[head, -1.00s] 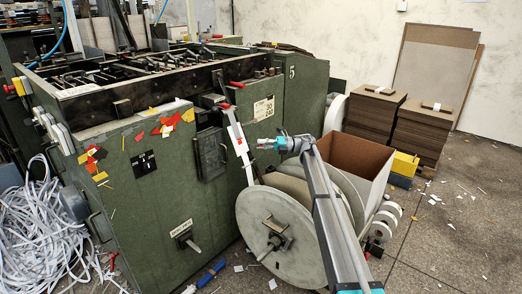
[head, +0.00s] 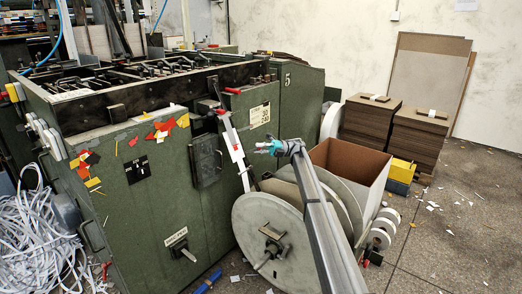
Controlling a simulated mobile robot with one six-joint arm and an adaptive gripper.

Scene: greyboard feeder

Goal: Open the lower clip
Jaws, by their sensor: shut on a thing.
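A narrow pale upright guide bar (head: 233,140) leans along the front of the green machine, with a red clip at its top (head: 222,112). My gripper (head: 260,147), with teal parts, is just right of the bar's middle, above the large reel. The fingertips and the clip are too small to show the exact grip or the clip's state.
A large grey reel (head: 251,225) stands below my gripper. A brown-lined open box (head: 370,178) is to its right. The green machine (head: 130,215) fills the left, with a heap of white paper strips (head: 35,240). Stacks of greyboard (head: 368,125) stand behind; the right floor is mostly clear.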

